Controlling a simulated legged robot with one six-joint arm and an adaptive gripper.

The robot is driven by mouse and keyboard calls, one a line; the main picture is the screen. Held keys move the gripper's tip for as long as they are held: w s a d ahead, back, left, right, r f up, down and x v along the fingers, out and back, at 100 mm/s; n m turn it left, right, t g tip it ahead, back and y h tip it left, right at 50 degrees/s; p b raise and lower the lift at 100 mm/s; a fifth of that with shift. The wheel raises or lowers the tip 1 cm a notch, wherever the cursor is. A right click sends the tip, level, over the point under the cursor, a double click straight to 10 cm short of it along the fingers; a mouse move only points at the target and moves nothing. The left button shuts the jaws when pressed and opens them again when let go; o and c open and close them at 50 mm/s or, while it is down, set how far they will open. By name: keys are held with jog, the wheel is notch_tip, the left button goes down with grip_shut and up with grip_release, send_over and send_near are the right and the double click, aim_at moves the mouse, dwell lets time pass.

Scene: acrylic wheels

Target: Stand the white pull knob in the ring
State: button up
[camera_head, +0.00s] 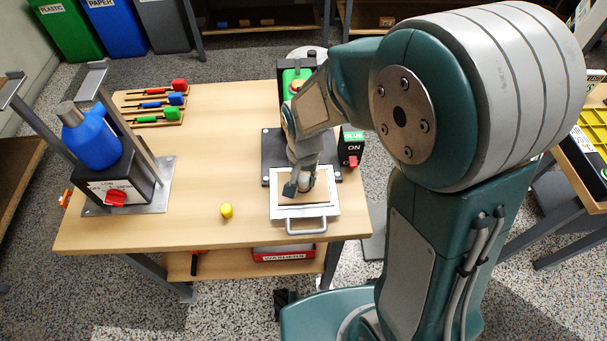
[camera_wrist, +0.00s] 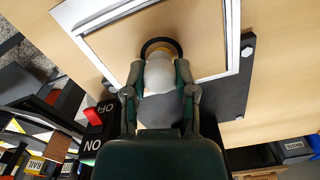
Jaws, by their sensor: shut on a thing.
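The white pull knob (camera_wrist: 158,70) is between the fingers of my gripper (camera_wrist: 160,78) in the wrist view, and the fingers are shut on it. A dark ring (camera_wrist: 162,41) shows just past the knob, on a wooden panel inside a white frame (camera_wrist: 118,10). The knob covers the near part of the ring, and I cannot tell whether the knob touches it or stands inside it. In the head view my gripper (camera_head: 302,186) is low over the white-framed panel (camera_head: 325,207), and the knob and ring cannot be made out there.
A yellow piece (camera_head: 226,211) lies left of the panel. A metal stand with a blue bottle (camera_head: 92,139) is at the left. Red, blue and green handled items (camera_head: 164,101) lie at the back left.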

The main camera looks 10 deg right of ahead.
jog(key=shift+f, duration=0.15)
jog(key=o, duration=0.9)
notch_tip(320, 180, up, 12)
dwell(0.6)
jog(key=s+d+r+n+t, duration=0.2)
jog(key=s+d+r, duration=0.2)
jog(key=s+d, duration=0.1)
jog(key=s+d+r+n+t, duration=0.2)
jog(key=s+d+r+t, duration=0.1)
jog(key=s, duration=0.4)
jog(key=shift+s+d+r+t, duration=0.35)
jog(key=shift+d+r, duration=0.35)
jog(key=shift+d, duration=0.5)
